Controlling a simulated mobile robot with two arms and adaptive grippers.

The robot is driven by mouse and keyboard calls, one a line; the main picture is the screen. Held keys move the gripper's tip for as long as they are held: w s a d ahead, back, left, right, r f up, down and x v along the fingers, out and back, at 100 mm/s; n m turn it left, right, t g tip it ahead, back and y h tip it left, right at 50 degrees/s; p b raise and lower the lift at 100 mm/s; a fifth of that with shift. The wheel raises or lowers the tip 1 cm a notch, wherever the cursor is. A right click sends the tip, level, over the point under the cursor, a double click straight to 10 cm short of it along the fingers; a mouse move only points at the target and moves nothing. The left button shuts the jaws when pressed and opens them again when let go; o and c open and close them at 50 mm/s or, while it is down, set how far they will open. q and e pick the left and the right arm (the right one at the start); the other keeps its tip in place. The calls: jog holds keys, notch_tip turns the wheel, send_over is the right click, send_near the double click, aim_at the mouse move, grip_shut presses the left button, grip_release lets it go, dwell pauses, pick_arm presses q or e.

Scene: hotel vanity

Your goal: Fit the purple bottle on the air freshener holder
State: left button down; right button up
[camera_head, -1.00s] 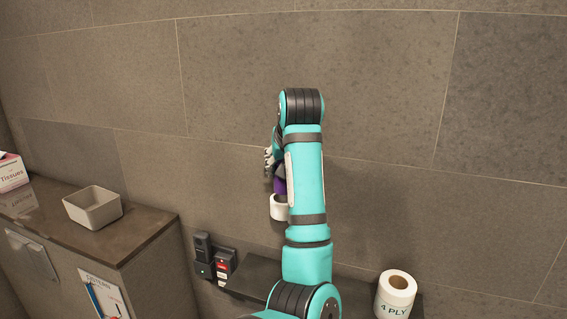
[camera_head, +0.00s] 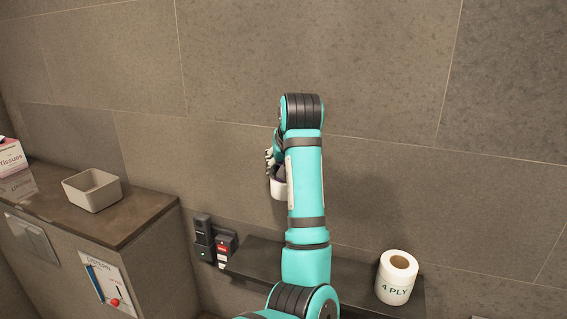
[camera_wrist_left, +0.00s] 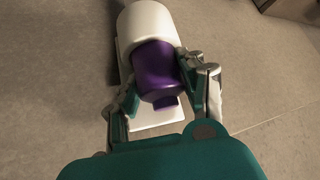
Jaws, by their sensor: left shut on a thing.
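The purple bottle (camera_wrist_left: 157,72) is between the fingers of my left gripper (camera_wrist_left: 160,82), which is shut on it. In the left wrist view the bottle lies against the white rounded holder (camera_wrist_left: 147,24), partly inside its outline. A flat white part (camera_wrist_left: 158,122) shows below the bottle. In the head view the white holder (camera_head: 279,187) is on the wall, with my left gripper (camera_head: 271,158) directly above it. My arm hides part of the holder there, and almost no purple shows. How deep the bottle sits cannot be told. My right gripper is not in view.
A dark shelf (camera_head: 335,272) below carries a 4 PLY paper roll (camera_head: 396,278) on the right. Black wall devices (camera_head: 212,242) are at the shelf's left end. A counter (camera_head: 100,228) on the left holds a beige bin (camera_head: 93,190) and a tissue box (camera_head: 10,157). The wall above is clear.

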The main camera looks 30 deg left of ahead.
pick_arm(q)
jog(key=shift+f, duration=0.25)
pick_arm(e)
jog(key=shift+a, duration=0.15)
pick_arm(q)
jog(key=c, duration=1.1)
grip_release()
jog(key=o, duration=0.4)
jog(key=shift+w, duration=0.2)
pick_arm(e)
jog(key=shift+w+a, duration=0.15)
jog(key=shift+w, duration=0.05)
pick_arm(q)
jog(key=shift+r, duration=0.25)
jog(key=v, duration=0.7)
jog(key=shift+s+d+r, duration=0.15)
jog(key=shift+s+d, duration=0.05)
jog(key=shift+s, duration=0.05)
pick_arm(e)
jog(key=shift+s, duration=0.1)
